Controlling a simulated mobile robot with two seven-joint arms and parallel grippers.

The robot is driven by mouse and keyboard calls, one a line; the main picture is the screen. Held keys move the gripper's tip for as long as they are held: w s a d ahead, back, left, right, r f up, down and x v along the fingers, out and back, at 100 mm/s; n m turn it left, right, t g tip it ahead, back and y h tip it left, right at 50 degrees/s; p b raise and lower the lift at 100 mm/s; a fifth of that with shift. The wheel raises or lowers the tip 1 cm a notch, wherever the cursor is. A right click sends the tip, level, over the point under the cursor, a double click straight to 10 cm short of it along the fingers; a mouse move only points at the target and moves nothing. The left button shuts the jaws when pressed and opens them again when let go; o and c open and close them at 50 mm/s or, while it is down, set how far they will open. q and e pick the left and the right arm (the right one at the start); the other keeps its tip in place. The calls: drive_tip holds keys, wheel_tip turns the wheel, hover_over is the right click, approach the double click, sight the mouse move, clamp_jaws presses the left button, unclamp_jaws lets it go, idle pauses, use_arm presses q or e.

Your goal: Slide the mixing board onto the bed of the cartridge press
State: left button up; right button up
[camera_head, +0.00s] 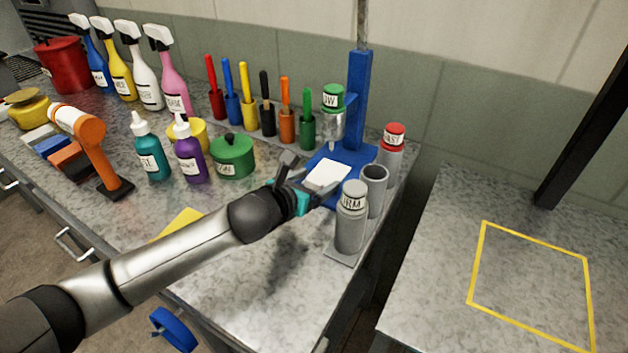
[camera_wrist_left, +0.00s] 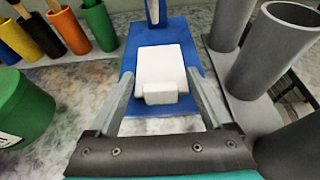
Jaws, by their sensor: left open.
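The white mixing board (camera_head: 327,175) lies on the blue bed of the cartridge press (camera_head: 358,153). In the left wrist view the board (camera_wrist_left: 162,65) lies flat on the blue bed (camera_wrist_left: 200,53), and its small white grip block (camera_wrist_left: 160,99) faces me. My left gripper (camera_head: 303,178) is open at the near side of the board. Its fingers (camera_wrist_left: 163,82) stand on either side of the grip block, with gaps between. A cartridge with a green cap (camera_head: 333,97) hangs on the press above the bed. My right gripper is not in view.
A grey rack with cylinders, one with a worn white label (camera_head: 351,205) and one red-capped (camera_head: 394,137), stands close right of the press. A green pot (camera_head: 232,156) and several coloured holders stand left. A yellow-outlined square (camera_head: 530,285) marks the clear right table.

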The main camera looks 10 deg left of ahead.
use_arm(q)
drive_tip(key=p+v, duration=0.3)
drive_tip(key=v, duration=1.2)
drive_tip(key=shift+a, duration=0.15)
drive_tip(key=shift+s, duration=0.1)
